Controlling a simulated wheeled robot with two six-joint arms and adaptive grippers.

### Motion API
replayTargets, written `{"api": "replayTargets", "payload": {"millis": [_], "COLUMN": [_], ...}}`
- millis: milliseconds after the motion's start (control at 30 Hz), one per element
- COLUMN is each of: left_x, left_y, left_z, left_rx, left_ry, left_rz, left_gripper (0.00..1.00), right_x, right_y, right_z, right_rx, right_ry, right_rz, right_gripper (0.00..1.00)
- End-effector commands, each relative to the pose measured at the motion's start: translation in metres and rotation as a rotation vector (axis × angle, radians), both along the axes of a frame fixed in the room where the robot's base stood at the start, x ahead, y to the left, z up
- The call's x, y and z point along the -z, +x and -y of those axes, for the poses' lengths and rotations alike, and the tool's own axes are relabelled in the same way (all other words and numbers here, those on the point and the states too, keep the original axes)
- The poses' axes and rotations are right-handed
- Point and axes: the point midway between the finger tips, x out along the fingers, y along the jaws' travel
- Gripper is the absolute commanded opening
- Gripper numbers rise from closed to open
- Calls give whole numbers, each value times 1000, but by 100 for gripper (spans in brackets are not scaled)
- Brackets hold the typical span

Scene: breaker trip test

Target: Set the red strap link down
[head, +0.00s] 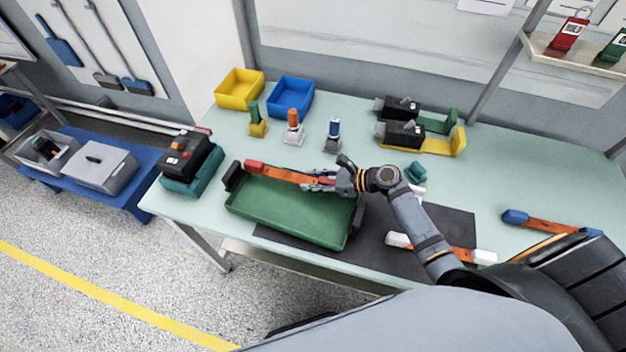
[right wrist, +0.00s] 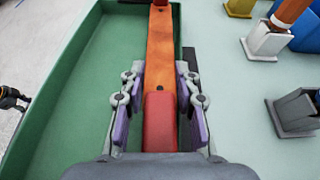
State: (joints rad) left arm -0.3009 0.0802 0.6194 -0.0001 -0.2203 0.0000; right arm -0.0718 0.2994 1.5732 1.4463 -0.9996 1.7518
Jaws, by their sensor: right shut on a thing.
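The red strap link (head: 284,174) is an orange bar with a red end at the left in the head view. My right gripper (head: 318,181) is shut on its other red end. In the right wrist view, that red end (right wrist: 160,122) sits between the fingers (right wrist: 160,98), and the orange bar runs away from them. The link lies along the back rim of the green tray (head: 290,212), level with that rim in the picture. I cannot tell whether it touches the tray. My left gripper is not in view.
A dark mat (head: 380,245) under the tray carries a white-ended link (head: 460,253). A blue-ended link (head: 545,223) lies at the right. Three small stands, including an orange-topped one (head: 293,125), stand behind the tray. A black-and-teal device (head: 187,160) is left. The tray's floor looks empty.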

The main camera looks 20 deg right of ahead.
Motion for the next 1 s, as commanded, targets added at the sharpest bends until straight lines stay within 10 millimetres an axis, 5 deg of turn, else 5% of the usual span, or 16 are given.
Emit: {"api": "replayTargets", "payload": {"millis": [300, 333, 500, 833, 1000], "left_x": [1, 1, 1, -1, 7], "left_y": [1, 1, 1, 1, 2], "left_z": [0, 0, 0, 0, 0], "left_rx": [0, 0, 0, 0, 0], "left_ry": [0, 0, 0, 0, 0], "left_rz": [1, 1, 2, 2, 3], "left_gripper": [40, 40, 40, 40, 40], "right_x": [2, 2, 2, -3, -10], "right_y": [1, 0, 0, 0, -17], "right_z": [0, 0, 0, 1, 26], "right_rx": [1, 1, 1, 1, -3], "right_ry": [2, 1, 1, -1, -8], "right_rz": [2, 1, 1, 1, 0], "right_gripper": [0, 34, 54, 54, 54]}}
